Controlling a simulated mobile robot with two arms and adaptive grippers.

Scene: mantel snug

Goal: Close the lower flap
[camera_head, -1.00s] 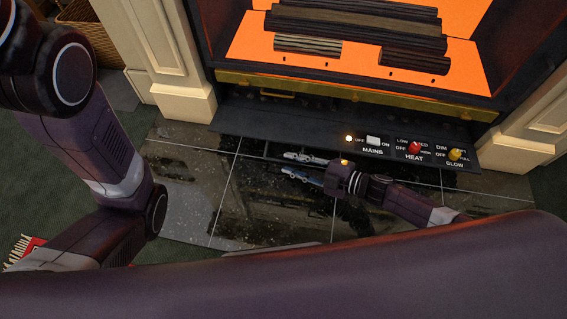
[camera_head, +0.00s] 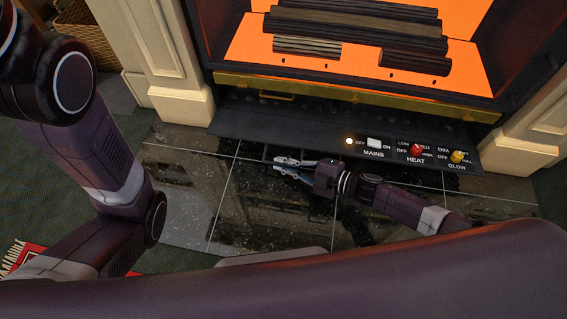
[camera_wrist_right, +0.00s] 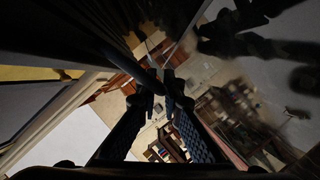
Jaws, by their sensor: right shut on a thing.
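The lower flap (camera_head: 310,140) hangs open below the fireplace, a dark panel tilted out over the hearth. Its right part carries the mains switch (camera_head: 374,143), the red heat knob (camera_head: 416,150) and the yellow glow knob (camera_head: 457,156). My right gripper (camera_head: 276,165) is low at the flap's front edge, left of the switches. In the right wrist view its fingers (camera_wrist_right: 160,92) close around a dark edge, which looks like the flap's; the exact contact is hard to see. My left arm shows at the left, but its gripper is out of view.
Above the flap are a brass-coloured strip with a handle (camera_head: 264,92) and the orange-lit fire bed with dark logs (camera_head: 352,30). Pale mantel pillars (camera_head: 180,105) flank it. Glossy dark hearth tiles (camera_head: 190,200) lie below, reflecting the scene.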

